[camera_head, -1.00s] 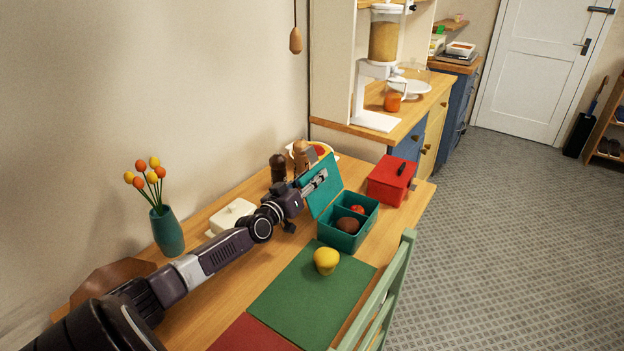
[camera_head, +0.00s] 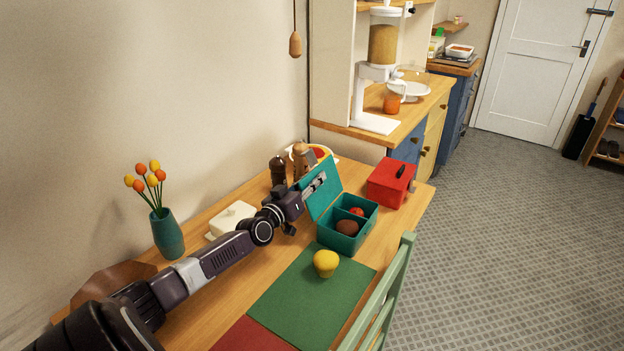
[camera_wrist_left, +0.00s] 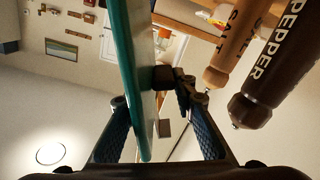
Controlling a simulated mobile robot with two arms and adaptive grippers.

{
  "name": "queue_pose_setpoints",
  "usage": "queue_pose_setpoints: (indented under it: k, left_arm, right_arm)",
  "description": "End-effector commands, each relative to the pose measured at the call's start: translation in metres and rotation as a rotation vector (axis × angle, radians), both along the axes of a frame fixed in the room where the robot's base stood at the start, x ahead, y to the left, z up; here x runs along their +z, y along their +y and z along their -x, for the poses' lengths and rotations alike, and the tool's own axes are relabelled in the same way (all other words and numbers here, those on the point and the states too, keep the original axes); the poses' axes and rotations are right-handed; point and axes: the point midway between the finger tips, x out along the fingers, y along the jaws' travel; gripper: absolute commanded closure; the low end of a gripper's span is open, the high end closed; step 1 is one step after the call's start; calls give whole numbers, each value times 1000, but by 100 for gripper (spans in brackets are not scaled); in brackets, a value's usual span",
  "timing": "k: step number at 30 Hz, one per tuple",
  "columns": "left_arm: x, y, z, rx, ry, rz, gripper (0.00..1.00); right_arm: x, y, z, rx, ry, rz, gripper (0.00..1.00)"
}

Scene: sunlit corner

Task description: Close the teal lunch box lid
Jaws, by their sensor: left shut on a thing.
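The teal lunch box (camera_head: 342,236) stands on the wooden table with its lid (camera_head: 322,190) raised at its back left side. A red round item (camera_head: 357,211) and a brown one (camera_head: 347,227) lie in its compartments. My left gripper (camera_head: 314,184) is at the raised lid. In the left wrist view the lid (camera_wrist_left: 130,70) runs edge-on between the two fingers of my left gripper (camera_wrist_left: 160,125), which is shut on it. Part of the fingers is hidden in the head view. My right gripper is in neither view.
Dark pepper (camera_head: 278,170) and lighter salt (camera_head: 300,160) mills stand close behind the lid. A red box (camera_head: 390,182) is to the right. A yellow muffin-like item (camera_head: 326,262) sits on the green mat (camera_head: 305,300). A white butter dish (camera_head: 232,217) stands left; a chair (camera_head: 385,300) is in front.

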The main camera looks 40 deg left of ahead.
Motion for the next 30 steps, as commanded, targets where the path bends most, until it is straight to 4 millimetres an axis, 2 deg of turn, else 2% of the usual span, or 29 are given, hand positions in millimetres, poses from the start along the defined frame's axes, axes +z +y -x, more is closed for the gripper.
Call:
queue_pose_setpoints:
  k: [11,21,30]
  left_arm:
    - [5,-5,0,1,16,-73,100]
    - [16,-26,-3,2,52,-293,100]
    - [17,-45,-6,1,80,-487,100]
  right_arm:
    - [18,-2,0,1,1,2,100]
    - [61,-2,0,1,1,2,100]
    - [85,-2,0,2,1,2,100]
